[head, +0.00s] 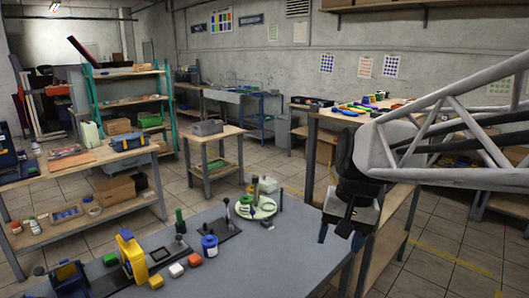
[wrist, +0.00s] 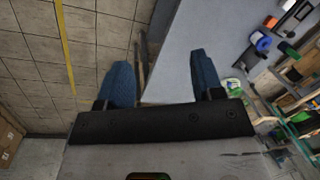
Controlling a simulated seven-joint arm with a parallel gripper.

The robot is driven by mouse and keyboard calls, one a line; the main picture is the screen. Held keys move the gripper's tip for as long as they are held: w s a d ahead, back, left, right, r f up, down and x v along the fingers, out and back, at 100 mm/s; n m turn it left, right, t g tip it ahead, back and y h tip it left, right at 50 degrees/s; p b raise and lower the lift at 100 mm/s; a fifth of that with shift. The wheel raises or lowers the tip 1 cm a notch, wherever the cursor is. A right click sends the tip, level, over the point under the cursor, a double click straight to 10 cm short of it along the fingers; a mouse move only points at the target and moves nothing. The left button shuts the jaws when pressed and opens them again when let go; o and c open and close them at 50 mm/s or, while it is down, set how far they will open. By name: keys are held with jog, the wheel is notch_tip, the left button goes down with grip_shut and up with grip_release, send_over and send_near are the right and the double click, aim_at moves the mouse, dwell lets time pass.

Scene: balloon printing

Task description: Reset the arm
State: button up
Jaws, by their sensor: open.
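My gripper (head: 341,234) hangs at the right end of the grey table (head: 285,240) in the head view, fingers pointing down. Its two blue fingers stand well apart in the wrist view (wrist: 160,85), with nothing between them. The gripper is open and empty. The arm reaches in from the right side of the head view.
On the grey table stand a yellow device (head: 131,257), a blue-lidded jar (head: 210,245), a light green round tray (head: 257,207) and several small coloured blocks. A wooden workbench (head: 330,117) stands behind my arm. The tiled floor (head: 440,250) at right is clear.

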jog(key=s+d+f+n+t+h, duration=0.1)
jog(key=s+f, duration=0.1)
jog(key=s, duration=0.4)
jog(key=s+d+f+n+t+h, duration=0.1)
jog(key=s+d+f, duration=0.1)
jog(key=s, duration=0.5)
jog(key=shift+s+d+f+n, duration=0.25)
jog(key=shift+f+n, duration=0.05)
jog(key=shift+f, duration=0.35)
dwell(0.4)
